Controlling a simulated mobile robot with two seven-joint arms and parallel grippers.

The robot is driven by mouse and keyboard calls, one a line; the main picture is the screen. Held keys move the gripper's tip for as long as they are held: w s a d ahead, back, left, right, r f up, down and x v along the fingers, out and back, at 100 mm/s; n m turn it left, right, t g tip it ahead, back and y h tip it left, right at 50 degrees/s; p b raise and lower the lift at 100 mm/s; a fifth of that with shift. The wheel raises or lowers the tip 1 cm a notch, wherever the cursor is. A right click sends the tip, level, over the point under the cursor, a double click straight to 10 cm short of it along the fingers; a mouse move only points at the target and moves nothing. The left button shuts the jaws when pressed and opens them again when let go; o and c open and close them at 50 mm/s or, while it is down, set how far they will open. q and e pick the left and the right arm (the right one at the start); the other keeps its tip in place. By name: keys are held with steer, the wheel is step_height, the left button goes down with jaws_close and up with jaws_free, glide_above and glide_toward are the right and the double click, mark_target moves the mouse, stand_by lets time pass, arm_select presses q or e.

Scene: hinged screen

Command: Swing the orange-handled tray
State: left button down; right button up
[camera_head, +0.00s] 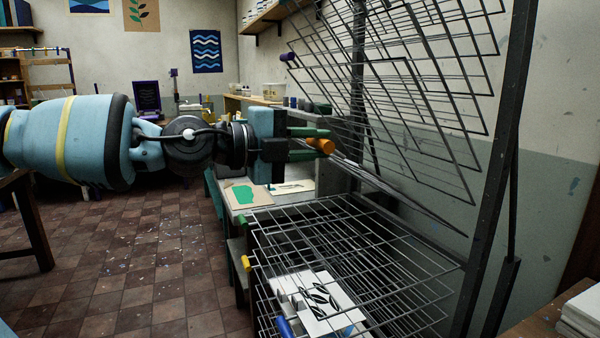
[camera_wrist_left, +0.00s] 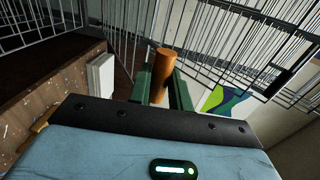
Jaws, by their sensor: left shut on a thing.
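The orange handle (camera_head: 326,147) sits at the front edge of a wire tray (camera_head: 400,192) hinged on the drying rack. This tray shows almost edge-on, sloping down to the right toward the rack's post. My left gripper (camera_head: 318,143) is shut on the orange handle, its green fingers on either side. In the left wrist view the orange handle (camera_wrist_left: 162,68) stands upright between the fingers (camera_wrist_left: 161,88). My right gripper is in neither view.
Raised wire trays, one with a purple handle (camera_head: 288,57), tilt steeply above. Lower trays with green (camera_head: 240,222), yellow (camera_head: 246,263) and blue (camera_head: 284,327) handles lie flat below. A leaf print (camera_head: 325,302) lies among them. A dark rack post (camera_head: 497,170) stands at right.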

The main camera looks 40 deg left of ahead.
arm_select(q)
steer(key=s+a+f+b, duration=0.1)
steer(key=s+f, duration=0.2)
steer(key=f, duration=0.4)
steer(key=shift+s+a+f+b, duration=0.2)
steer(key=shift+s+f+b, duration=0.1)
steer(key=shift+b, duration=0.1)
steer(key=c, duration=1.2)
jaws_free()
steer(key=shift+r, duration=0.1)
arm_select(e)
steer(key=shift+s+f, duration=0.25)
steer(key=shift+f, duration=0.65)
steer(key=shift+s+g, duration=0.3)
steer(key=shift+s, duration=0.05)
